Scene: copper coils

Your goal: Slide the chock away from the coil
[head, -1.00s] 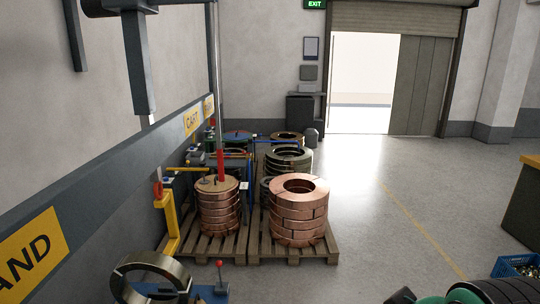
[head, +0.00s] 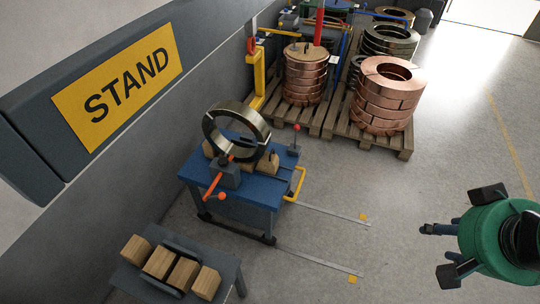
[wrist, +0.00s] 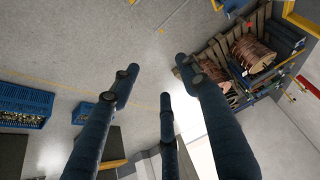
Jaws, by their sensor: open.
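A steel coil (head: 262,125) stands upright on its edge on a blue stand (head: 240,190) at centre left of the head view. A wooden chock (head: 268,163) sits at the coil's right foot. Another wooden chock (head: 208,149) shows partly at its left; whether either touches the coil is hard to tell. A dark block with an orange lever (head: 218,180) is in front of the coil. My gripper (head: 445,232) is open and empty at the lower right, well apart from the stand. Its three spread fingers also show in the wrist view (wrist: 158,78), with floor between them.
A small grey table (head: 232,274) with several wooden blocks (head: 158,262) stands in front of the stand. Pallets (head: 405,148) with copper coils (head: 388,95) are behind. A wall runs along the left. Open floor (head: 350,190) lies between stand and gripper.

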